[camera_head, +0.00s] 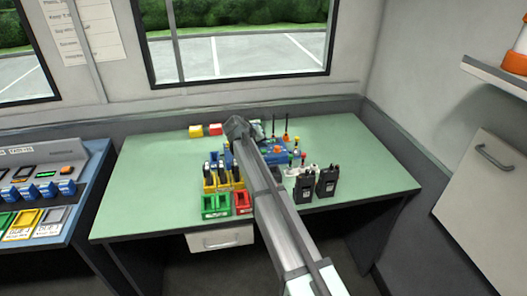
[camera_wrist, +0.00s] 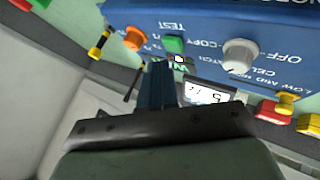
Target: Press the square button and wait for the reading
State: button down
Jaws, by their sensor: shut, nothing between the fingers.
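The blue tester (camera_wrist: 205,25) fills the top of the wrist view, with its lettering upside down. A green, square-looking button (camera_wrist: 174,45) sits by the word TEST, with an orange rounder button (camera_wrist: 135,38) to its left. A small display (camera_wrist: 208,91) shows dark digits that I cannot read surely. My gripper (camera_wrist: 158,66) is shut and empty, its tips just below the green button in the picture; contact cannot be told. In the head view the blue tester (camera_head: 284,155) stands on the table, partly behind my arm; the fingers are hidden there.
A grey knob (camera_wrist: 240,55) is right of the green button. A red and yellow part (camera_wrist: 275,110) lies farther right. On the green table (camera_head: 150,180) stand black radios (camera_head: 327,183) and coloured bins (camera_head: 216,205). The table's left side is clear.

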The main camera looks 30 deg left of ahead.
aim_at(262, 152)
jog(key=shift+r, duration=0.15)
jog(key=shift+r, duration=2.35)
